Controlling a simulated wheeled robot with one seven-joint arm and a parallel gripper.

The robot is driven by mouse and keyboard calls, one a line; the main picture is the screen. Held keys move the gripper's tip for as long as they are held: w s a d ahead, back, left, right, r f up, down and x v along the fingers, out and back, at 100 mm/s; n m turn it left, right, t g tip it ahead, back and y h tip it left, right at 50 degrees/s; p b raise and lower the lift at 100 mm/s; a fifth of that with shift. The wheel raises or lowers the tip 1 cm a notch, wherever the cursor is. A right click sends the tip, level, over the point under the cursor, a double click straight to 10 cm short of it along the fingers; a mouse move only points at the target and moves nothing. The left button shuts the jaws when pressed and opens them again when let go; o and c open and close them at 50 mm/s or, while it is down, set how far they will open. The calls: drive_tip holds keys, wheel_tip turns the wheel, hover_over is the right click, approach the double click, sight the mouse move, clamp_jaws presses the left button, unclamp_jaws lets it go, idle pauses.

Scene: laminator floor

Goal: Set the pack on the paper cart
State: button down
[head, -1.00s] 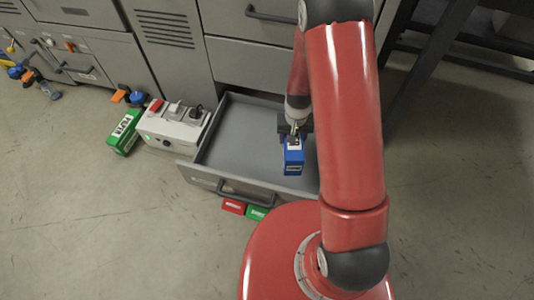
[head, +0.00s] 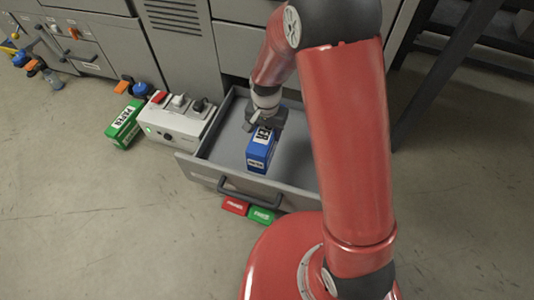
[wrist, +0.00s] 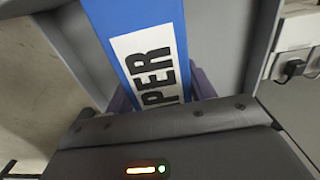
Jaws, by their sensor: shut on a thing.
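The blue pack (head: 261,152) with a white label is at the open grey drawer, in the head view. My gripper (head: 260,122) is shut on the end of it nearer the cabinet. In the wrist view the pack (wrist: 145,45) fills the middle, its label ending in "PER", and runs away from my gripper (wrist: 160,100). The fingers are mostly hidden behind the gripper body there. I cannot tell whether the pack touches the drawer floor. No paper cart can be made out in these frames.
The drawer (head: 214,172) stands pulled out from the grey cabinet. A control box (head: 176,122) and a green pack (head: 124,126) are on the floor to its left. A red block (head: 235,206) and a green block (head: 262,215) lie before it. The front left floor is clear.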

wheel_tip(320, 180, down, 12)
drive_tip(key=shift+f+b, duration=0.1)
drive_tip(key=shift+b, duration=0.95)
drive_tip(key=shift+f, duration=0.1)
drive_tip(key=c, duration=0.5)
unclamp_jaws()
